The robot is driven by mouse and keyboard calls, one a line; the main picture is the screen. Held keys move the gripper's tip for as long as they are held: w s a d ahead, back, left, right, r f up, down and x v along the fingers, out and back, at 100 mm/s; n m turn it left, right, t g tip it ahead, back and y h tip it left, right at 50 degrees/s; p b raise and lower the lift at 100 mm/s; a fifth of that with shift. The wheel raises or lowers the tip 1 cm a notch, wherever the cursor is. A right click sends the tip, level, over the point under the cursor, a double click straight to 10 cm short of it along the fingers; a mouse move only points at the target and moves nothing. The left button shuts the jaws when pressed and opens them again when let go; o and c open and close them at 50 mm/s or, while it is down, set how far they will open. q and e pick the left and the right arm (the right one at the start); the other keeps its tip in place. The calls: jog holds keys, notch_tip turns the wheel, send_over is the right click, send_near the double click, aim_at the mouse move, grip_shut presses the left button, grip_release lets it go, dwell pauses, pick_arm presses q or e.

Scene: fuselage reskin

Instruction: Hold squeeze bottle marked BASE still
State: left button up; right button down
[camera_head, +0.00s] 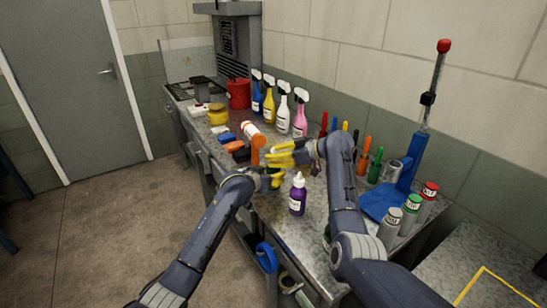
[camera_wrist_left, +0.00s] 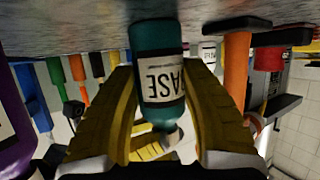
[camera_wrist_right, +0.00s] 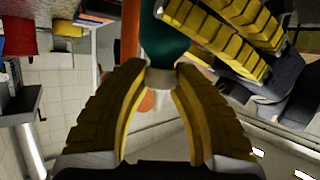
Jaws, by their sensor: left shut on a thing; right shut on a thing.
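The squeeze bottle marked BASE is teal with a white label and stands between the yellow fingers of my left gripper (camera_wrist_left: 165,110). Its body (camera_wrist_left: 155,45) and label show in the left wrist view. My left gripper is shut around the body. In the right wrist view, the teal shoulder (camera_wrist_right: 163,40) and pale cap (camera_wrist_right: 160,78) lie between the fingers of my right gripper (camera_wrist_right: 160,90), which is shut on the cap end. In the head view, my right gripper (camera_head: 284,156) is just above my left gripper (camera_head: 272,178), and the grippers hide most of the bottle.
A purple squeeze bottle (camera_head: 297,197) stands close by, at the bench's (camera_head: 290,235) front. An orange bottle (camera_head: 254,134) and spray bottles (camera_head: 282,112) are farther back. Screwdrivers (camera_head: 375,166), a blue stand (camera_head: 407,160) and capped cans (camera_head: 411,213) are to the right.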

pick_arm(q)
jog(key=shift+d, duration=0.1)
pick_arm(e)
jog(key=shift+f+m+t+h, duration=0.15)
jog(key=shift+m+t+h, duration=0.35)
jog(key=shift+m+t, duration=0.5)
jog(key=c, duration=1.1)
grip_release()
jog(key=shift+o, duration=0.2)
jog(key=v, duration=0.7)
jog(key=shift+s+d, duration=0.15)
jog(key=shift+s, duration=0.05)
